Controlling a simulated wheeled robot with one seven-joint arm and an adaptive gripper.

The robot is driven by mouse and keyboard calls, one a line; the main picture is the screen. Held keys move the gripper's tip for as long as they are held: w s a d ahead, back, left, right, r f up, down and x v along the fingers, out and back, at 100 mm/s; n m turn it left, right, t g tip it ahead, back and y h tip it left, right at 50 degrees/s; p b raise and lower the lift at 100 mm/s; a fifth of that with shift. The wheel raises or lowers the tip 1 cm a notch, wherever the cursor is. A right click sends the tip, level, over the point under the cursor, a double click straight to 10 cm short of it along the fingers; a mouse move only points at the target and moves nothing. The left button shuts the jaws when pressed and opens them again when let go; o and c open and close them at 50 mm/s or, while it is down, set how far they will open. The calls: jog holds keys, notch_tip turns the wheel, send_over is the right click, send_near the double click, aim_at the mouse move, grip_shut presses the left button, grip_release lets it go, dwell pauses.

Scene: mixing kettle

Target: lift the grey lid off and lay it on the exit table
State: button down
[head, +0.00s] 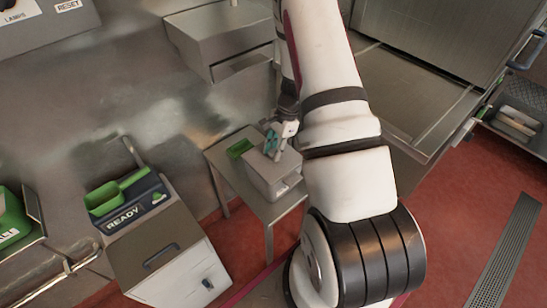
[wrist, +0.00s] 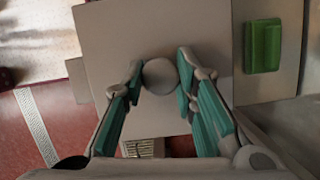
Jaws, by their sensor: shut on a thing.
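The grey lid (wrist: 118,42) is a flat, square plate with a round knob (wrist: 160,74) at its middle. My gripper (wrist: 159,76) has its two teal-padded fingers on either side of the knob, shut on it. In the head view my gripper (head: 276,152) reaches down to the top of a pale grey box (head: 282,187) on a small metal table (head: 226,178). The lid is at the top of this box, partly hidden by my gripper; I cannot tell whether there is a gap beneath it. I cannot tell whether this table is the exit table.
A green block or dish (head: 239,148) lies on the table beside the box, and shows in the wrist view (wrist: 263,46). A cabinet with a READY panel (head: 127,217) stands at left. A metal hood (head: 222,38) hangs behind. Red floor is open at the right.

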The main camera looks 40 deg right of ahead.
aim_at(270, 153)
jog(key=shift+r+p, duration=0.75)
jog(key=shift+r, duration=1.35)
jog(key=shift+a, duration=0.1)
